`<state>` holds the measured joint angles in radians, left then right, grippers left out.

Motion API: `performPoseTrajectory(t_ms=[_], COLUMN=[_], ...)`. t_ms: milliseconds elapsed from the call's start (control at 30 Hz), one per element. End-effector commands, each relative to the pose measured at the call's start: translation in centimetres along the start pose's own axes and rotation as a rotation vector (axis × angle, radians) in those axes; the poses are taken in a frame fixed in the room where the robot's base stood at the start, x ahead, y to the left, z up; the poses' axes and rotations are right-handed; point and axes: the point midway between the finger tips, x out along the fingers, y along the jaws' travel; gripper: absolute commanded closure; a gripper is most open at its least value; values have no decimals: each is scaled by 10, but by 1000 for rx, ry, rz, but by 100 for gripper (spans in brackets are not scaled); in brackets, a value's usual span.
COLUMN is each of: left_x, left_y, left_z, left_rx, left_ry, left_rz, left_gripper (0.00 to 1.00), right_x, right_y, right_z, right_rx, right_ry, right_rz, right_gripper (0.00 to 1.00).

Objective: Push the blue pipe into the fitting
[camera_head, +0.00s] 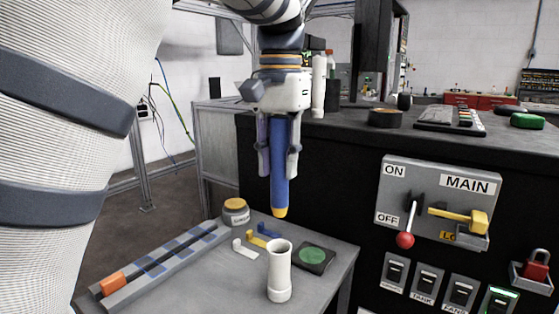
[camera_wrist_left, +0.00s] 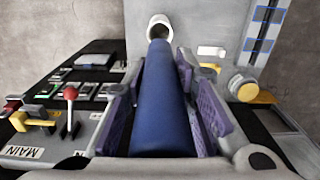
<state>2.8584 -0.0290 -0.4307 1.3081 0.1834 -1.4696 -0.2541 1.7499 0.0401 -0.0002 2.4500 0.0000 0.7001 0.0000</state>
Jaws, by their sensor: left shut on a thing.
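The blue pipe (camera_head: 279,165) hangs upright with its yellow tip pointing down. My left gripper (camera_head: 278,160) is shut on it, with a finger on each side. The white fitting (camera_head: 279,270) stands upright on the low grey table, its round opening facing up. The pipe's tip is above the fitting and apart from it in the head view. In the left wrist view the blue pipe (camera_wrist_left: 160,100) runs between the purple finger pads toward the fitting (camera_wrist_left: 159,27), and its far end overlaps the opening there. My right gripper is not in view.
The low table (camera_head: 215,290) also holds a slotted rail with an orange slider (camera_head: 113,284), a yellow-lidded jar (camera_head: 235,211), small hooked pieces and a green-disc pad (camera_head: 312,256). A black bench with a MAIN switch panel (camera_head: 437,205) stands at right.

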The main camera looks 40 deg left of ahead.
Motion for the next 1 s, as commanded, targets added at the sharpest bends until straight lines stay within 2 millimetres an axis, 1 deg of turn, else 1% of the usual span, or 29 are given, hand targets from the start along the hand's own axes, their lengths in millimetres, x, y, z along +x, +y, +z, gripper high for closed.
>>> performPoseTrajectory(t_ms=[167,300,500,700,1000], left_x=[16,34,52,58,58], left_y=[0,0,0,0,0], left_z=[0,0,0,0,0], left_rx=[-1,0,-1,0,0], left_ry=[-3,-4,-2,0,0], left_rz=[0,0,0,-1,-1], left_gripper=[100,100,100,100,100], right_x=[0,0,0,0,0], right_y=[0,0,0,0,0], right_z=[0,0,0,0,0], right_rx=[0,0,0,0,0], right_ry=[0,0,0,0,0], right_rz=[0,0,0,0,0], right_gripper=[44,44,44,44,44])
